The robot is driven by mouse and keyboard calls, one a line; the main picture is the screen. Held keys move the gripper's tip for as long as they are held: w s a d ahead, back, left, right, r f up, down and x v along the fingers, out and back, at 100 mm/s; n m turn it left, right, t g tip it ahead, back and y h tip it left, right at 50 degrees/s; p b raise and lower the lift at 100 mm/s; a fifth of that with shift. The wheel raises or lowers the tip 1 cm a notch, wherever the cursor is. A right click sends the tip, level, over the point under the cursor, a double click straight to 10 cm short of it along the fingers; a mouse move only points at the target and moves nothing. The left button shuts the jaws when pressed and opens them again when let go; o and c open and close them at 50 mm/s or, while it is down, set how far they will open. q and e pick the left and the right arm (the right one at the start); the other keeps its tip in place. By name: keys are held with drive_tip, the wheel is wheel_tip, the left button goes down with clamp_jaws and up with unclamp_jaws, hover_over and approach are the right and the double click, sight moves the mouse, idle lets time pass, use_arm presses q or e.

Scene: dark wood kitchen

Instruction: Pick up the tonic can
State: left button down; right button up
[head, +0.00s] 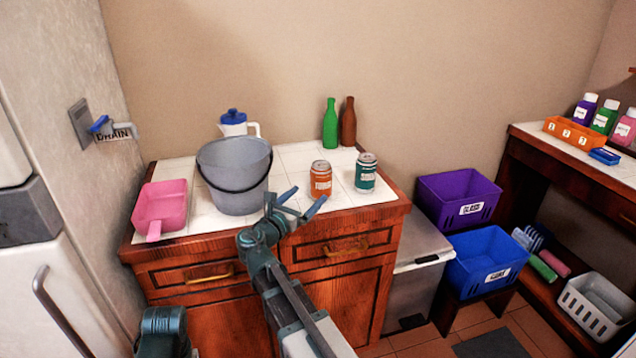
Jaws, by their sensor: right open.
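Two cans stand upright side by side on the white tiled counter (290,160): an orange can (321,181) and a teal-green can (366,174) to its right. Their labels are too small to read, so I cannot tell which is the tonic can. My right gripper (303,204) is open and empty at the counter's front edge, in front and to the left of the orange can. No can is between its fingers. Of my left arm only a part shows at the bottom left; its gripper is not in view.
A grey bucket (236,178) stands left of my right gripper, with a pink scoop (160,205) beyond it. A white jug (233,124), green bottle (330,125) and brown bottle (348,123) stand behind. Purple (452,190) and blue (487,262) bins are at right.

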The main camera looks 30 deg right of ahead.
sight(326, 167)
drive_tip(key=x, duration=1.1)
drive_tip(key=shift+s, duration=0.15)
drive_tip(key=c, duration=1.4)
drive_tip(key=shift+r, duration=0.15)
wheel_tip(326, 167, up, 4)
drive_tip(key=p, duration=0.4)
drive_tip(key=s+a, duration=0.2)
drive_tip(key=s, duration=0.1)
drive_tip(key=s+a, duration=0.2)
drive_tip(key=s, duration=0.1)
drive_tip(key=s+a, duration=0.2)
drive_tip(key=s, duration=0.1)
drive_tip(key=shift+s+a+r+p, duration=0.15)
drive_tip(key=shift+s+a+p, duration=0.05)
drive_tip(key=shift+s+p, duration=0.15)
drive_tip(key=shift+s+a+r, duration=0.1)
drive_tip(key=shift+s+a, duration=0.5)
drive_tip(key=shift+s, duration=0.25)
drive_tip(key=shift+s+a+r, duration=0.1)
drive_tip(key=shift+s+a, duration=0.5)
drive_tip(key=shift+s, duration=0.3)
